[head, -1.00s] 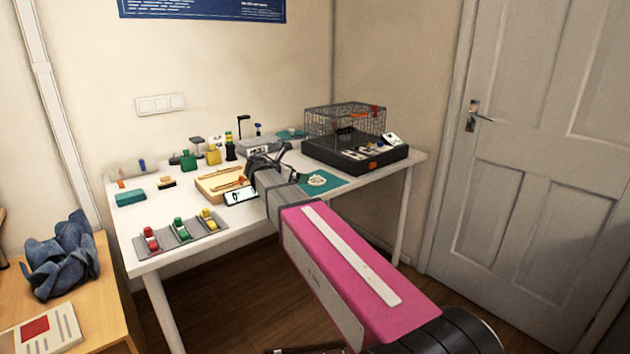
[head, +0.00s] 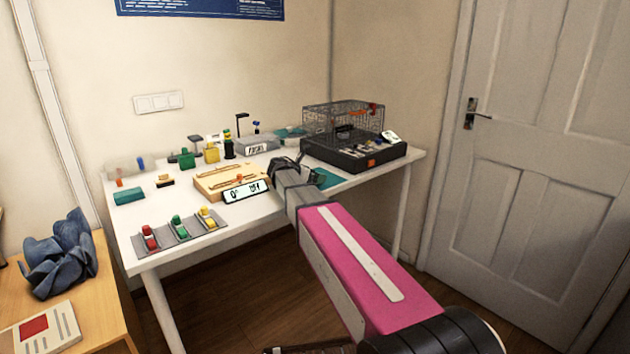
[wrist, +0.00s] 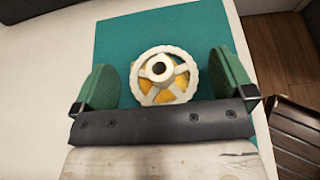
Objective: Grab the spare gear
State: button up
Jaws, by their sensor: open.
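The spare gear (wrist: 184,55), an off-white toothed wheel with a dark hole in its raised hub and yellow-orange showing between its spokes, lies on a teal mat (wrist: 112,40) in the wrist view. My gripper (wrist: 166,75) is open, with one green finger pad to the left of the gear and one to the right. Gaps show between the pads and the gear. In the head view my gripper (head: 288,163) is over the mat (head: 327,179), and my arm hides the gear.
A white-screened display (head: 245,191) and a wooden tray (head: 210,184) stand left of my gripper. A black box (head: 345,158) with a wire cage on top is behind to the right. The white table's front right is clear.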

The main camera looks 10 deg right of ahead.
jog(key=c, duration=0.8)
